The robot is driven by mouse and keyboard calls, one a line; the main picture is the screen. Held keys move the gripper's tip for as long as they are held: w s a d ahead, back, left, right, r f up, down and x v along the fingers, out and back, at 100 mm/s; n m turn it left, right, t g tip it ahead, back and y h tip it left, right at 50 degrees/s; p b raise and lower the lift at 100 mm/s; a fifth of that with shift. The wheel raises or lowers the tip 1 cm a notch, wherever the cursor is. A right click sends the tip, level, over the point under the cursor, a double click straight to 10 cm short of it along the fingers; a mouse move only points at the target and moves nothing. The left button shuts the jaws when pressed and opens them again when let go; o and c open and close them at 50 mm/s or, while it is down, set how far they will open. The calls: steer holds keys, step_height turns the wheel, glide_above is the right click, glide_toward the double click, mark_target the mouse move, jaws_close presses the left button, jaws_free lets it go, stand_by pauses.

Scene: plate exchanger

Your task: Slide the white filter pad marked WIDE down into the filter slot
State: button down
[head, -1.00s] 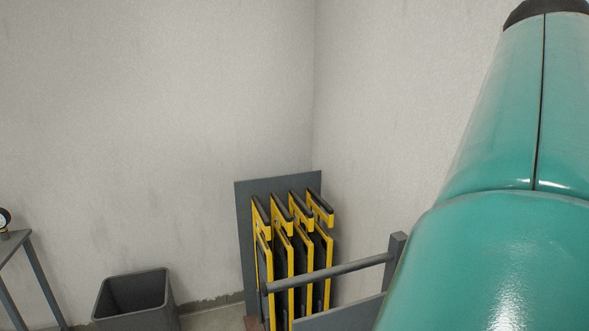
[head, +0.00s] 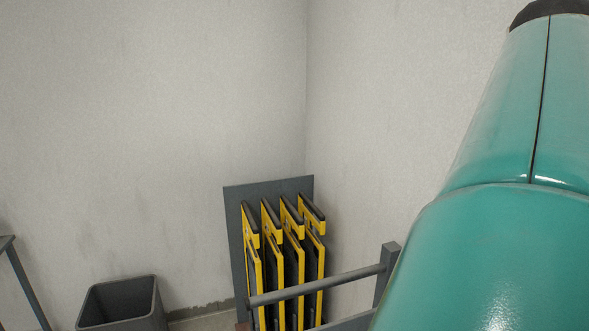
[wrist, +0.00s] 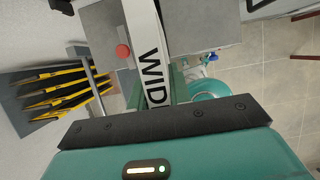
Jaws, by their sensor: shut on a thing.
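The white filter pad (wrist: 145,40) shows in the wrist view as a long white strip with black letters reading "WID"; its end towards me is hidden at my gripper. My gripper (wrist: 157,92) is shut on the pad, with greenish finger parts on both sides of it. The pad points away from my gripper and runs out of the top of the picture. I cannot make out the filter slot in either view. In the head view neither the pad nor my gripper shows; only my teal arm fills the right side.
A rack of yellow-edged dark plates (head: 272,262) stands by the wall corner, with a grey rail (head: 320,284) before it. A grey bin (head: 122,302) stands to its left. In the wrist view, a red knob (wrist: 123,51) lies close left of the pad, near grey panels (wrist: 205,25).

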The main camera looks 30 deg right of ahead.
steer(key=s+d+f, duration=0.1)
steer(key=d+f, duration=0.1)
steer(key=d, duration=0.8)
steer(key=shift+s+d+f, duration=0.2)
steer(key=shift+s+d, duration=0.05)
steer(key=shift+d, duration=0.1)
steer(key=shift+f, duration=0.5)
stand_by(1.4)
steer(key=shift+f, duration=3.9)
